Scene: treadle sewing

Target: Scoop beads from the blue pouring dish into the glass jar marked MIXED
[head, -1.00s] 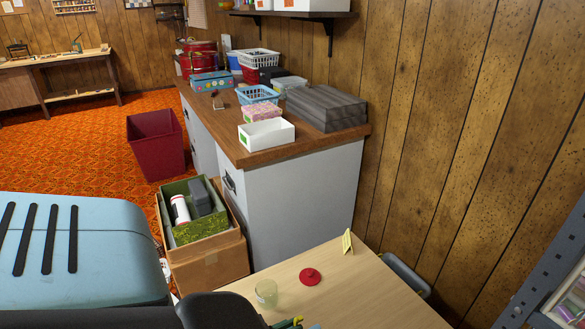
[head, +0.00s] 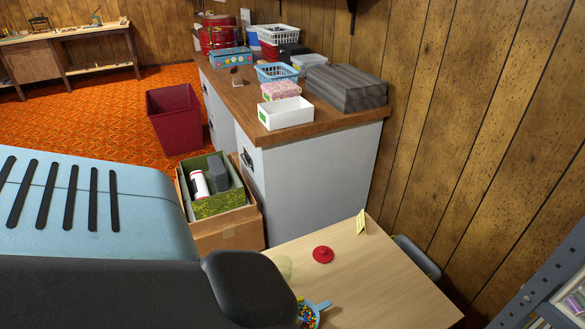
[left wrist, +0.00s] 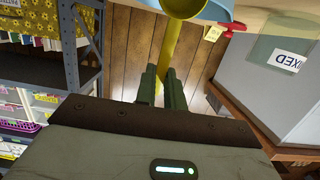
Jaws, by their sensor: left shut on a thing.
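The blue pouring dish (head: 319,306) holds many-coloured beads (head: 306,316) at the bottom edge of the head view, partly behind my left arm. The glass jar (head: 286,267) stands beyond it, half hidden by that arm. In the left wrist view, the jar's MIXED label (left wrist: 287,61) shows at right. My left gripper (left wrist: 163,74) is shut on the yellow scoop (left wrist: 176,45), whose bowl end (left wrist: 184,7) is at the top, overlapping the blue dish (left wrist: 217,12). What the scoop holds cannot be seen. My right gripper is not in view.
The light wooden table (head: 370,285) is clear on its right side. A red lid (head: 323,254) and a yellow folded card (head: 361,222) stand on it. A grey shelf rack (head: 548,285) is at right, and a counter (head: 330,130) with boxes stands behind.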

